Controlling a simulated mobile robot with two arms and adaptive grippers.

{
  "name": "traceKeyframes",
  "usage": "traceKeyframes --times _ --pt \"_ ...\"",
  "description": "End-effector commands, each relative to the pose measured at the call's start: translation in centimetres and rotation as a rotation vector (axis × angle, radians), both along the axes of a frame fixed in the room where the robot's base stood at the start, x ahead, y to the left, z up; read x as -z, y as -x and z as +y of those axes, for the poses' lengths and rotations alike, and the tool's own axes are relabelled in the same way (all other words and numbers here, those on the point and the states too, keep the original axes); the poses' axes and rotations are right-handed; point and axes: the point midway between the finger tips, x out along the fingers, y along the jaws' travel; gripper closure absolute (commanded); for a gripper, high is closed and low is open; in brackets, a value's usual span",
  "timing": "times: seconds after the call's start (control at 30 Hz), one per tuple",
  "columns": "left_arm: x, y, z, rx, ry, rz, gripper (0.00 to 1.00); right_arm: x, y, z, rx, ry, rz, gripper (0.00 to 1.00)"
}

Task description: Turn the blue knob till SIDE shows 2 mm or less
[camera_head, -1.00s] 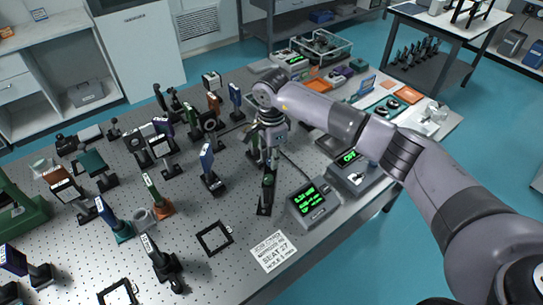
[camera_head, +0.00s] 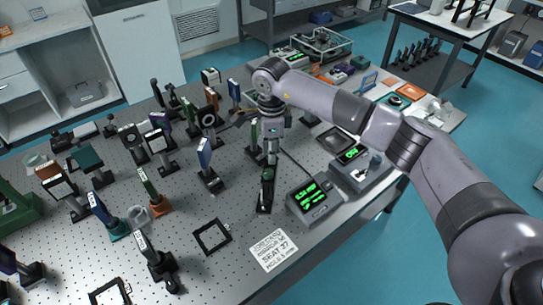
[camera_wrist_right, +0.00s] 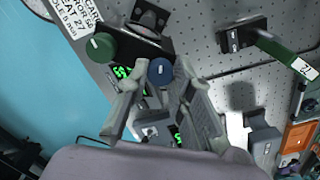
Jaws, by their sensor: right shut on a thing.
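The blue knob (camera_wrist_right: 160,71) shows in the right wrist view, on a dark mount that also bears a green knob (camera_wrist_right: 100,47). My right gripper (camera_wrist_right: 158,80) is shut on the blue knob, with one finger on each side of it. In the head view my right gripper (camera_head: 271,158) points down at the mount (camera_head: 265,195), and hides the blue knob there. The readout box (camera_head: 314,199) beside the mount has lit green lines, too small to read surely. My left gripper is not in view.
A second box with a green display (camera_head: 352,154) stands behind the readout box. A printed card (camera_head: 273,250) and a black square frame (camera_head: 213,237) lie in front of the mount. Several upright optics, including a blue one (camera_head: 204,153), stand to the left.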

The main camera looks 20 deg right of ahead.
Motion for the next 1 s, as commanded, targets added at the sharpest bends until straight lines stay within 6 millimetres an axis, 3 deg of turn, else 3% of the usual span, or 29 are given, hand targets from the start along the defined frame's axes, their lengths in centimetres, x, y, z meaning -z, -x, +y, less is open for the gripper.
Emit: traceKeyframes --times 0.03,0.4,1.0 --pt "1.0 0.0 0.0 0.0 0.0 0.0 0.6 0.3 -0.2 0.0 0.044 0.0 -0.006 1.0" --pt "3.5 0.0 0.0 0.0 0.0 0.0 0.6 0.1 -0.2 -0.1 0.36 0.0 -0.006 1.0" --pt "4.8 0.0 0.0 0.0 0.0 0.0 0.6 -0.2 -0.1 -0.1 0.574 0.001 -0.005 1.0"
